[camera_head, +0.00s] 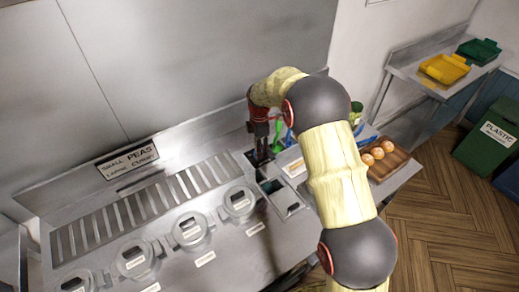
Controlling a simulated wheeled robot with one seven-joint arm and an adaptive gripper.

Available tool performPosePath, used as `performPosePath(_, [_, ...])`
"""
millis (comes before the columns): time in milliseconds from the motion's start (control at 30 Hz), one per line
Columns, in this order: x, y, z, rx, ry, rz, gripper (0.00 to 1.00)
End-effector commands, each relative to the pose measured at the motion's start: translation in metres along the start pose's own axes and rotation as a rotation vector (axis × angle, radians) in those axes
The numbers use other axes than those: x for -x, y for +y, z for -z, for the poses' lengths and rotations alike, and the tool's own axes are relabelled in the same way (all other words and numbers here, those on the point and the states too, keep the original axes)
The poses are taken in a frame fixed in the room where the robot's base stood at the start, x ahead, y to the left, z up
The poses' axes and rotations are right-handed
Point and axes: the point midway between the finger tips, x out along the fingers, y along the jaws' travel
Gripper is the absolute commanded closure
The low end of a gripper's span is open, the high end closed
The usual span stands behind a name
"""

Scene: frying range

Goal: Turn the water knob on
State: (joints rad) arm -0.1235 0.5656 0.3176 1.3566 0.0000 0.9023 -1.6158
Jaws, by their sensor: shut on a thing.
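My gripper (261,152) points down at the back right part of the steel range, beside a small dark open well (270,186). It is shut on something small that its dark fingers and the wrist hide. I cannot make out the water knob as a separate shape in this view. My arm reaches in from the lower right and covers part of the counter.
Several round lids (192,230) stand in a row at the front left, before a slatted grille (140,205). Coloured utensils (279,135) are close to the gripper's right. A brown tray (392,165) holds orange-brown round items. A green bin (487,138) stands at right.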

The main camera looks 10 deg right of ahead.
Motion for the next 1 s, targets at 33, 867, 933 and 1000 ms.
performPosePath(33, [0.0011,0.0005,0.0000,-0.041,0.000,-0.001,0.92])
performPosePath(867, [0.0011,0.0006,0.0000,-0.829,0.001,-0.002,0.92])
performPosePath(933, [0.0008,0.0005,0.0000,-0.894,0.001,-0.002,0.92])
performPosePath(1000, [0.0008,0.0005,0.0000,-0.957,0.001,-0.002,0.92])
